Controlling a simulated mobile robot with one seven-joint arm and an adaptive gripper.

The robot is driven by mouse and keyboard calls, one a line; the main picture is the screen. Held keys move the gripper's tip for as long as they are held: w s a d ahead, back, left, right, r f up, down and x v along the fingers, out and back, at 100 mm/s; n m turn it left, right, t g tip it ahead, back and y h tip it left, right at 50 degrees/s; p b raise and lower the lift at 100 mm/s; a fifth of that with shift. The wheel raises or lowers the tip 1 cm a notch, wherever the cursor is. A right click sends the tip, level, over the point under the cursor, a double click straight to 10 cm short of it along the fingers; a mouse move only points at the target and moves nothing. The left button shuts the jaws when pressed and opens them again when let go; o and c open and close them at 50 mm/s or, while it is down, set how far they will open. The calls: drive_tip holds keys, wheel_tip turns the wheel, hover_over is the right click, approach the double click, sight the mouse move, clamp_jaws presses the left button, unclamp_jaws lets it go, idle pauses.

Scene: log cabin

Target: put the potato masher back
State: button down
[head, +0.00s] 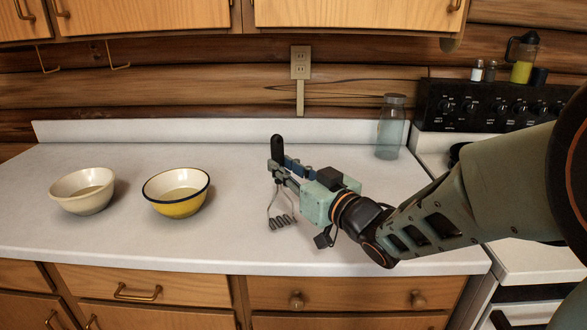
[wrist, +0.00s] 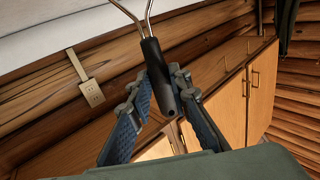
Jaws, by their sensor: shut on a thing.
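The potato masher (head: 275,150) has a black handle and a wavy wire head. My gripper (head: 279,170) is shut on its handle and holds it upright over the middle of the counter, handle up and wire head down. I cannot tell whether the wire head touches the counter. In the wrist view, the black handle of the masher (wrist: 157,72) is between the two fingers of my gripper (wrist: 163,88); its metal wires run out of the top of the picture.
A cream bowl (head: 85,191) and a yellow bowl (head: 178,192) stand left on the white counter (head: 330,245). A glass jar (head: 390,130) stands at the back right, beside the stove (head: 495,105). Two hooks (head: 119,60) hang below the upper cabinets at left. An outlet (head: 300,62) is on the log wall.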

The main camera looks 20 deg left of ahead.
drive_tip(key=shift+d+r, duration=0.1)
drive_tip(key=shift+r, duration=0.05)
drive_tip(key=c, duration=1.8)
unclamp_jaws()
drive_tip(key=shift+f, duration=0.2)
drive_tip(key=shift+r, duration=0.1)
